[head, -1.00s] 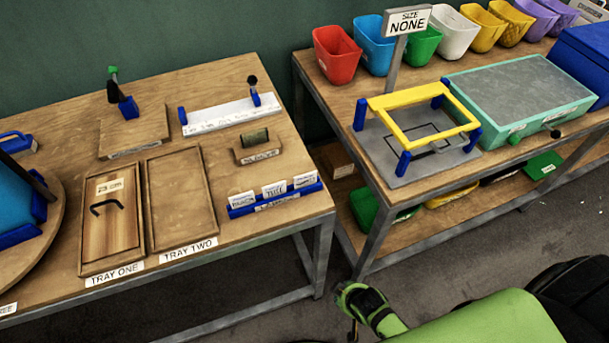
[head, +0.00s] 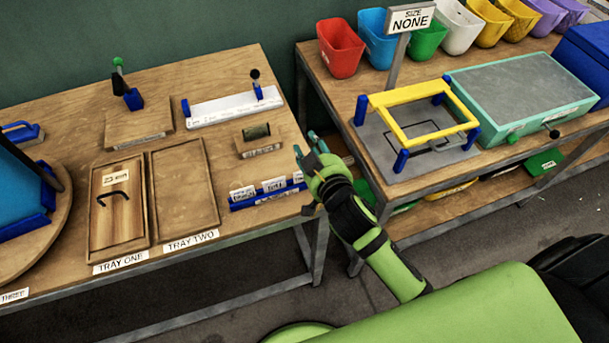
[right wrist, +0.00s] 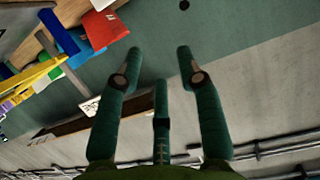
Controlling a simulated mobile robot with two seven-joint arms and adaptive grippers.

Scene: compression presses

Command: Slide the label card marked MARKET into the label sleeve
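A blue card rack (head: 262,200) stands at the right front of the left table. It holds three small white cards: a left one (head: 242,193), a middle one (head: 274,184) and a right one (head: 298,177). Their print is too small to tell which is marked MARKET. I cannot pick out the label sleeve for certain. My right gripper (head: 307,146) is above the table's right edge, beside the rack's right end in the picture. In the right wrist view its fingers (right wrist: 159,62) are spread and empty, facing the wall. My left gripper is not in view.
Tray one (head: 119,212) and tray two (head: 184,198) lie left of the rack. A small block with a dark cylinder (head: 256,133) stands behind it.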

